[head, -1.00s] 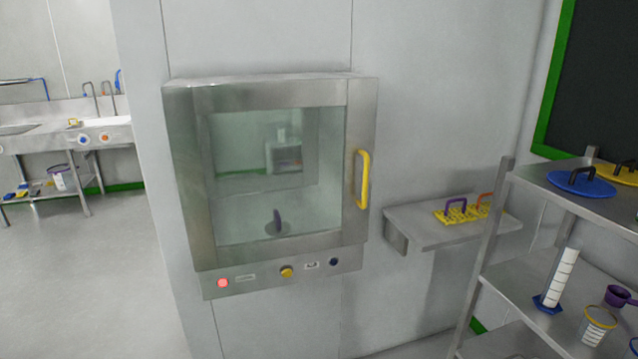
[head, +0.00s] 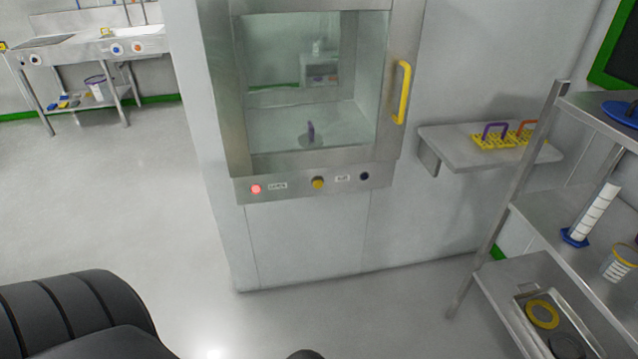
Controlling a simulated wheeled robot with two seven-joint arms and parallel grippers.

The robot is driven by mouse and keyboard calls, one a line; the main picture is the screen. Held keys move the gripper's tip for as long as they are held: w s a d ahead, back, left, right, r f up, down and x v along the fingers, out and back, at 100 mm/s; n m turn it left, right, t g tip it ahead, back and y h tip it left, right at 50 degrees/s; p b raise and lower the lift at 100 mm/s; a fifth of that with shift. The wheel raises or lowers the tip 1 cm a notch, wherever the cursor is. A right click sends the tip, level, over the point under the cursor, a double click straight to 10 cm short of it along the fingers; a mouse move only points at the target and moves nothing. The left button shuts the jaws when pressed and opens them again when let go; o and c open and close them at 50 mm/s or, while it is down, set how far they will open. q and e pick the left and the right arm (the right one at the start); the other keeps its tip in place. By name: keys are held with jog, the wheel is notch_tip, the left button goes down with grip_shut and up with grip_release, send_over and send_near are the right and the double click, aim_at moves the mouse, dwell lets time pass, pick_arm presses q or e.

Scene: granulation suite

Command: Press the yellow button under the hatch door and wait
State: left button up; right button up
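The hatch door (head: 384,150) is a steel frame with a glass pane and a yellow vertical handle (head: 402,92) on its right side; it looks shut. Under it runs a steel panel (head: 290,195). The yellow button (head: 318,182) sits near the panel's middle, with a lit red light (head: 256,189) to its left and a dark round fitting (head: 364,176) to its right. A dark arm link of mine shows at the lower left. Neither gripper is in view, and nothing touches the button.
A steel wall shelf (head: 440,140) right of the hatch holds a yellow rack (head: 500,140) with purple and orange handles. A steel shelving unit (head: 497,230) stands at the right with several items. The floor before the hatch (head: 300,310) looks clear. Sinks (head: 135,40) are at the far left.

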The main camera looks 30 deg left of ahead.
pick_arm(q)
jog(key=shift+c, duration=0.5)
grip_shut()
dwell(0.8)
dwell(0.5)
